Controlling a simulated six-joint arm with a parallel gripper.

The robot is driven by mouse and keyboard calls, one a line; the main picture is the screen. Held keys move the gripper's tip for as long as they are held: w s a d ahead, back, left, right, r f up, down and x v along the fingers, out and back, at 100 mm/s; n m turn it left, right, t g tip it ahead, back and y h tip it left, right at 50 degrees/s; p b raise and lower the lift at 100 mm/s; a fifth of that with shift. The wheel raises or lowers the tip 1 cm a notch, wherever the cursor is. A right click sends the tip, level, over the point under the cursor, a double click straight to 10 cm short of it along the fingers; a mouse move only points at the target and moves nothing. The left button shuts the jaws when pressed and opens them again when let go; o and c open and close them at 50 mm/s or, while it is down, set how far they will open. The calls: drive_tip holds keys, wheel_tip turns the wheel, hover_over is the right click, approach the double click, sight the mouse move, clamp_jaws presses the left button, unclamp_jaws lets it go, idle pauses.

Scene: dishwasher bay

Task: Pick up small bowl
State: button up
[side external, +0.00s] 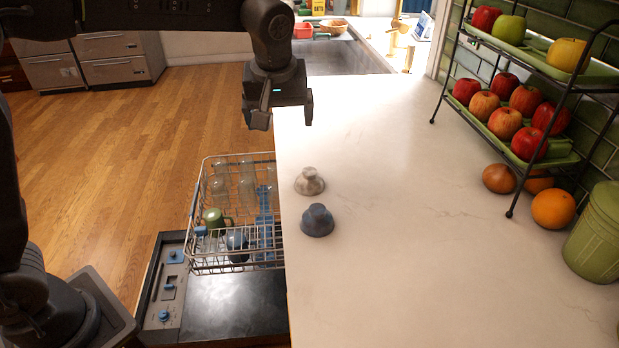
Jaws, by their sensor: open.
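Two small bowls sit upside down on the white counter (420,230) near its left edge. One is a grey-beige bowl (309,182); the other is a blue bowl (317,221) just in front of it. My gripper (280,122) hangs above and behind both bowls, near the counter's left edge, pointing down. It is open and touches neither bowl. Nothing shows between its fingers.
An open dishwasher rack (207,258) with glasses, a green mug (214,219) and a dark blue item (237,244) stands left of the counter. A fruit rack (520,110), an orange (553,209) and a green canister (597,235) line the right side. The counter's middle is clear.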

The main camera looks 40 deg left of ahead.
sight(310, 171)
drive_tip(key=w+f+n, duration=0.1)
drive_tip(key=w+f, duration=0.1)
drive_tip(key=f, duration=0.2)
drive_tip(key=w+d+f+n, duration=0.1)
drive_tip(key=w+f, duration=0.2)
drive_tip(key=f, duration=0.2)
drive_tip(key=w+f, duration=0.2)
drive_tip(key=f, duration=0.2)
drive_tip(key=shift+w+d+f+n+g+y, duration=0.3)
drive_tip(key=shift+w+f+n+y, duration=0.05)
drive_tip(key=shift+n+y, duration=0.05)
drive_tip(key=shift+a+x, duration=0.2)
drive_tip(key=shift+x, duration=1.1)
drive_tip(key=shift+a+x, duration=0.15)
drive_tip(key=shift+x, duration=1.15)
drive_tip(key=shift+w+r, duration=0.1)
drive_tip(key=shift+w, duration=0.05)
drive_tip(key=shift+c, duration=0.4)
drive_tip(key=c, duration=0.8)
drive_tip(key=shift+c, duration=0.2)
drive_tip(key=shift+r, duration=0.15)
